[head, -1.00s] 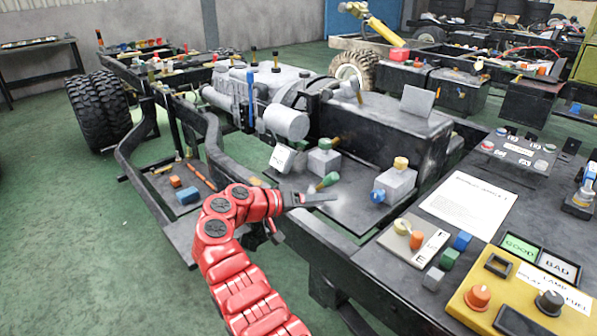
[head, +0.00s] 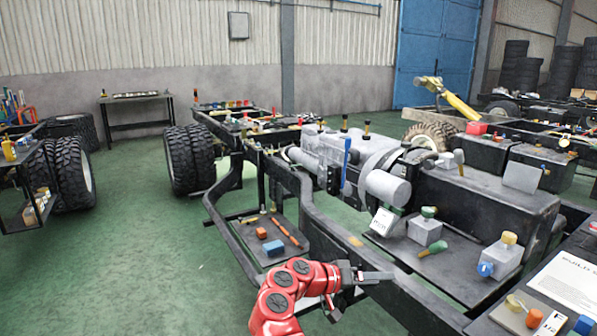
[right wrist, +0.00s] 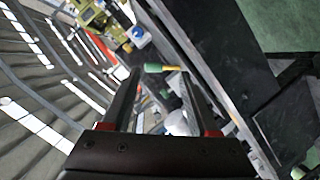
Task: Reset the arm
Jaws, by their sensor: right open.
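My right arm is red and comes up from the bottom of the head view. Its dark right gripper (head: 378,277) is in front of the chassis frame (head: 300,205), near its front plate. In the right wrist view the two fingers (right wrist: 155,95) stand apart with a gap between them. A green and yellow handled piece (right wrist: 160,68) shows beyond the fingertips; I cannot see anything held. My left gripper is not in view.
A grey block with a green knob (head: 425,230) and a grey block with yellow and blue knobs (head: 500,258) stand on the plate near the gripper. A lower tray holds a blue block (head: 273,248). Open green floor (head: 150,260) lies to the left.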

